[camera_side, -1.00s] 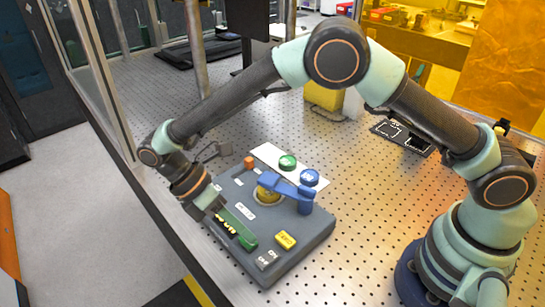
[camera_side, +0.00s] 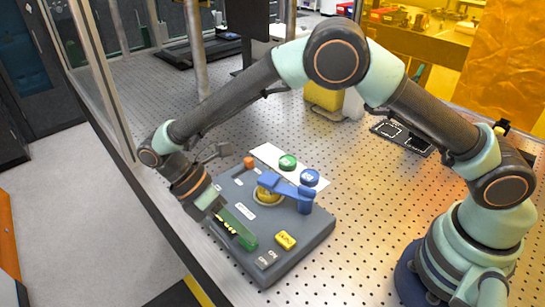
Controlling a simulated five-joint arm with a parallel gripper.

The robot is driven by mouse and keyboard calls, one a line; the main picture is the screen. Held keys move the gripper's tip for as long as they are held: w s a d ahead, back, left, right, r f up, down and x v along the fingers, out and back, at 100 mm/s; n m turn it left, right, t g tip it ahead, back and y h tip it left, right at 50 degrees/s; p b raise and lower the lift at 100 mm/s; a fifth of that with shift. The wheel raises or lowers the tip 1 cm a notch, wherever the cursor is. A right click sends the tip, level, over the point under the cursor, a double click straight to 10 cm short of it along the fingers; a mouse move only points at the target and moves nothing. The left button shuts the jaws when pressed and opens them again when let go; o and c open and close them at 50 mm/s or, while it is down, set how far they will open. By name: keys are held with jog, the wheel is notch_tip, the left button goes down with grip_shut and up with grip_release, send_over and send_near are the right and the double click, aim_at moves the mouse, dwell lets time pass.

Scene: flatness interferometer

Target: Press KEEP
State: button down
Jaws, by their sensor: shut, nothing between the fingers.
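A dark grey control panel (camera_side: 310,237) lies on the perforated table. A blue lever (camera_side: 285,187) lies over a round yellow knob (camera_side: 267,195). The lettering is too small to read, so I cannot tell which key is KEEP. My gripper (camera_side: 212,208) is shut and empty, pointing down at the panel's left edge beside the green strip's upper end. Whether it touches the panel is unclear.
A white plate behind the panel holds a green round button (camera_side: 288,162) and a blue round button (camera_side: 310,177). An orange peg (camera_side: 249,162) stands at the panel's back corner. Dark marked plates (camera_side: 402,136) lie farther right. The table between the panel and my base is clear.

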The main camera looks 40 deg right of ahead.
aim_at(244, 239)
jog(key=shift+r, duration=0.65)
jog(key=shift+r, duration=2.55)
jog(key=shift+d+r, duration=0.1)
jog(key=w+d+r+m+t+y, duration=0.2)
jog(key=d+r+m+t+y, duration=0.2)
jog(key=d+r+m, duration=0.5)
jog(key=s+d+r+m+t, duration=0.1)
jog(key=s+d+m+t, duration=0.1)
jog(key=d, duration=0.5)
jog(key=s+d+r+m+t, duration=0.2)
jog(key=s+d+m+t, duration=0.1)
jog(key=d+m+t, duration=0.2)
jog(key=shift+d+r+m+t, duration=0.3)
jog(key=shift+d+m, duration=0.1)
jog(key=shift+d, duration=0.45)
